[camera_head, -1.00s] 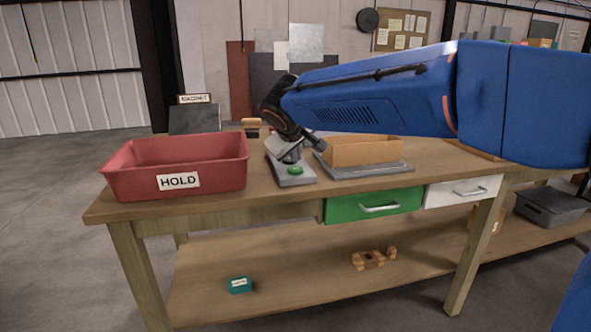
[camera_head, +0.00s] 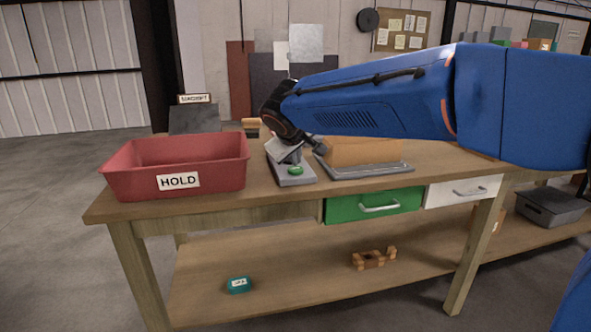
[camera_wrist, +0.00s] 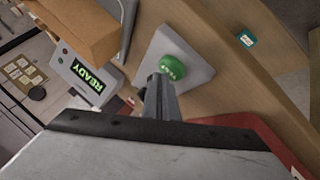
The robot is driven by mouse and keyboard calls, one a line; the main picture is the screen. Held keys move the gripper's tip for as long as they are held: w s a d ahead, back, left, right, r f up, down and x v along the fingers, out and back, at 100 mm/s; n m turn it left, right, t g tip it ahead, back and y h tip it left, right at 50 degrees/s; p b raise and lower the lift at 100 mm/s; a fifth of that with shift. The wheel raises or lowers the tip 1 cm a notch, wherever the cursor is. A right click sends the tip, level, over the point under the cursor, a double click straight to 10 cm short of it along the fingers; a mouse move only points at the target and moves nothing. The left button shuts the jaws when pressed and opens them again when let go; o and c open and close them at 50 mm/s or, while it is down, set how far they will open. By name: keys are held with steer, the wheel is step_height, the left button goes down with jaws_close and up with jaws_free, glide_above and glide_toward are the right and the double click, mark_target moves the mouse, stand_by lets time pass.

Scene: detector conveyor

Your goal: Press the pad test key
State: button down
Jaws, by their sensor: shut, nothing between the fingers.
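A round green key (camera_head: 296,170) sits on a grey sloped pad (camera_head: 297,181) on the bench, right of the red tray. In the wrist view the green key (camera_wrist: 173,66), with small unreadable marking, shows on the pale grey pad (camera_wrist: 186,48). My gripper (camera_head: 292,156) is above the back part of the pad, behind the key. Its fingers (camera_wrist: 160,82) are shut and empty, their tips close beside the key; I cannot tell whether they touch it. A small panel reads READY in green (camera_wrist: 88,76).
A red HOLD tray (camera_head: 125,184) stands at the left. A brown box (camera_head: 350,152) is on a grey plate (camera_head: 368,171) right of the pad. A green drawer (camera_head: 373,206) and white drawer (camera_head: 462,191) are below. A small teal item (camera_head: 238,285) lies on the lower shelf.

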mark_target(295, 170)
steer(key=shift+f, duration=0.4)
stand_by(0.7)
steer(key=shift+r, duration=0.85)
steer(key=shift+r, duration=2.5)
